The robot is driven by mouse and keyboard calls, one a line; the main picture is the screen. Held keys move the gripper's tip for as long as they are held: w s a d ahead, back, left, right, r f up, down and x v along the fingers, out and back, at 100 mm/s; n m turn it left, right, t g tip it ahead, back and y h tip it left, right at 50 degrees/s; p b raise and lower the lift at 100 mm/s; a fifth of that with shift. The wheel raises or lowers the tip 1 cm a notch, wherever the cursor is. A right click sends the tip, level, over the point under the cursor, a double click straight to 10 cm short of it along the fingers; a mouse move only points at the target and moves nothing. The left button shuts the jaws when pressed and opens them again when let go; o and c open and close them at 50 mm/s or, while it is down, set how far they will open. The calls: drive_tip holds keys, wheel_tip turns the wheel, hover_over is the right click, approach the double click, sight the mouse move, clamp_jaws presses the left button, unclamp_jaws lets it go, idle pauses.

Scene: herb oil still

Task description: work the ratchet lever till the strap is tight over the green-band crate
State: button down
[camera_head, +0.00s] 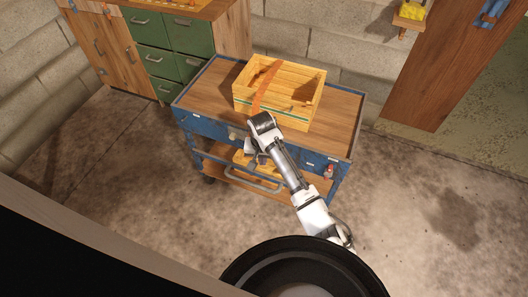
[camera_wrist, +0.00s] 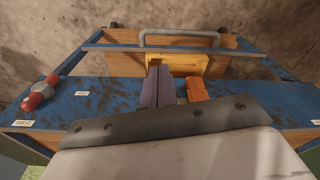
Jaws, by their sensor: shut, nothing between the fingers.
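The open wooden crate (camera_head: 305,84) with a green band stands on the wooden top of a blue cart. An orange strap (camera_head: 264,86) runs across its left half and sags into its open top. My gripper (camera_head: 262,159) points down at the cart's front side, below the crate. In the wrist view its fingers (camera_wrist: 156,87) are together, with nothing seen between them. An orange piece (camera_wrist: 195,88) shows right beside them; I cannot tell whether it is the lever or strap. A small pale fitting (camera_head: 237,133) is on the cart's front, left of my wrist. The ratchet lever is not clearly seen.
The blue cart (camera_head: 344,137) has a lower shelf with a yellow object (camera_head: 241,158) and a grey front handle (camera_head: 255,184). A red-and-grey fitting (camera_head: 328,171) sits at its front right. Green drawers (camera_head: 153,61) stand behind left. The floor to the right is clear.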

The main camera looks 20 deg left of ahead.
wheel_tip(320, 180, up, 14)
drive_tip(key=s, duration=0.1)
drive_tip(key=shift+s+d, duration=0.15)
drive_tip(key=shift+s, duration=0.05)
drive_tip(key=shift+f, duration=0.15)
idle(0.7)
